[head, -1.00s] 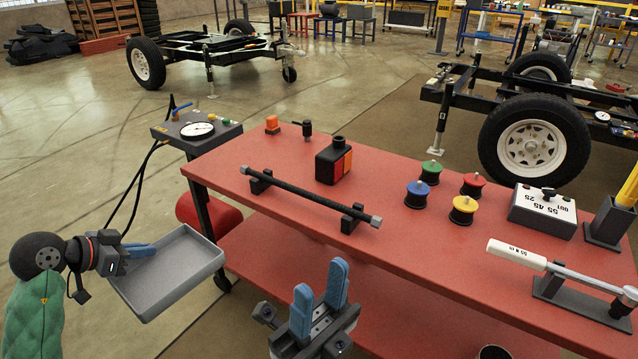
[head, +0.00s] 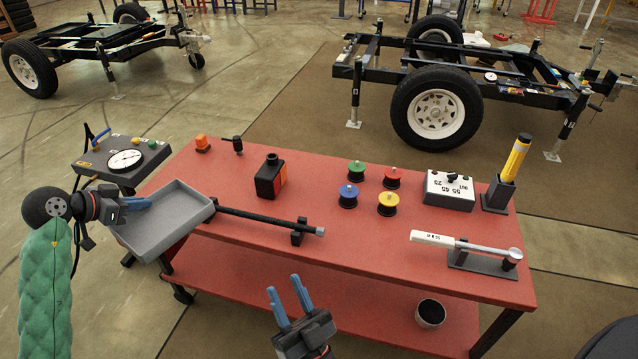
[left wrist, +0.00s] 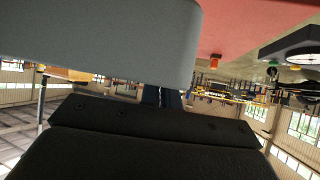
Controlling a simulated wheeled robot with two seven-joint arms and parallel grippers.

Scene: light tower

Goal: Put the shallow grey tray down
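The shallow grey tray (head: 165,226) is at the left end of the red table (head: 330,225). My left gripper (head: 136,204) is shut on its left rim and the tray looks level. In the head view it overlaps the table's left edge and hides one end of the black bar; whether it touches the table I cannot tell. In the left wrist view the tray (left wrist: 100,40) fills the upper left, with the blue fingers below it. My right gripper (head: 290,301) is open and empty in front of the table's front edge.
A gauge box (head: 125,159) stands beyond the tray. On the table are a black bar (head: 265,220) on supports, a black-and-orange block (head: 270,177), several coloured spools (head: 388,203), a grey box (head: 449,190) and a torque wrench (head: 465,246). The table's front middle is clear.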

